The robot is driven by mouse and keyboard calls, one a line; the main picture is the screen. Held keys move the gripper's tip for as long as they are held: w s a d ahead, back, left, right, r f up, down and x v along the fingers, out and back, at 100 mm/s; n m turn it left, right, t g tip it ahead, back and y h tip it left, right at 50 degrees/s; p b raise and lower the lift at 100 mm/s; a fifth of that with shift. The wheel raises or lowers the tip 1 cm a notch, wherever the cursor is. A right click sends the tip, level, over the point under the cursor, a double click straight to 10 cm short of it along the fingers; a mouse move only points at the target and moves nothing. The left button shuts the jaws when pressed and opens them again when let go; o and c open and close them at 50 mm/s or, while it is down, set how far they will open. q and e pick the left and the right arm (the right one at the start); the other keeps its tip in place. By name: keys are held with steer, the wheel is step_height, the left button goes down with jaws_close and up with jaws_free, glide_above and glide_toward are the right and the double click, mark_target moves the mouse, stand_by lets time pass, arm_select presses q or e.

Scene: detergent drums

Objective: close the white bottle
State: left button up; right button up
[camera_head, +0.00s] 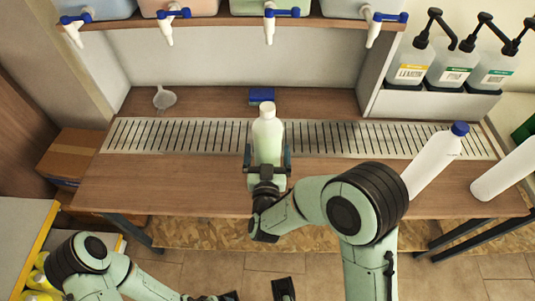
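The white bottle (268,133) stands upright at the middle of the wooden table, by the front of the slotted drain strip. Its top is white, with no blue cap visible on it, and its lower body looks pale green. My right gripper (267,157) reaches in from the front with one finger on each side of the bottle. Whether the fingers press on it is unclear, and the gripper hides part of the lower bottle. My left gripper (257,292) is low at the bottom edge, fingers apart and empty, away from the table.
A small blue block-like object (262,95) lies behind the bottle, and a clear scoop-like item (164,97) lies at left. Taps (269,22) hang above. A blue-capped white bottle (437,158) and another white bottle (505,172) are at right. Pump bottles (410,65) stand behind.

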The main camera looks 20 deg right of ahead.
mark_target(267, 106)
steer(key=c, duration=1.8)
steer(key=shift+r, duration=0.15)
jaws_close()
steer(key=shift+r, duration=0.1)
arm_select(q)
steer(key=r+p, duration=0.1)
steer(key=s+r+p, duration=0.1)
steer(key=p, duration=0.1)
steer(key=r+p, duration=0.1)
steer(key=shift+s+r+g+p, duration=0.25)
steer(key=shift+r+g+p, duration=0.1)
steer(key=shift+g+p, duration=0.05)
arm_select(e)
step_height(267, 106, up, 20)
steer(key=shift+f, duration=0.1)
steer(key=shift+w, duration=0.1)
